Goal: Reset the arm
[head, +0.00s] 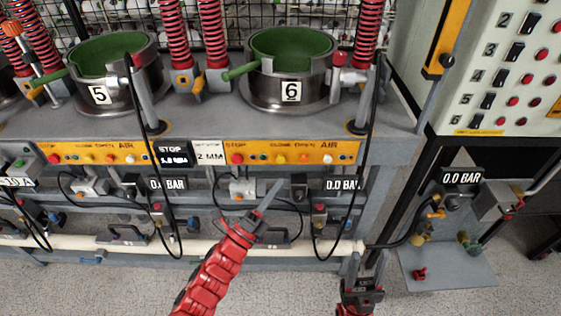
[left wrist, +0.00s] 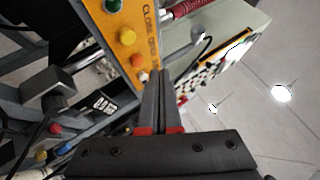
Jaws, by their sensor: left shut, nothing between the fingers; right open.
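My left arm reaches in from the bottom with red links. Its left gripper (head: 276,186) is shut and empty, its tip in front of the lower pipework under the station marked 6. In the left wrist view the shut fingers of the left gripper (left wrist: 159,75) show side by side, close to a yellow button strip (left wrist: 125,38) in the picture. My right gripper (head: 366,262) is open and empty at the lower right, pointing up near the end of the white pipe (head: 310,244). The task names no other object.
Two presses with green bowls, number 5 (head: 106,62) and number 6 (head: 287,68), stand on the grey bench (head: 205,112). Black hoses (head: 370,180) hang in front. A switch panel (head: 515,62) and a grey stand (head: 447,266) are at the right. The foreground floor is clear.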

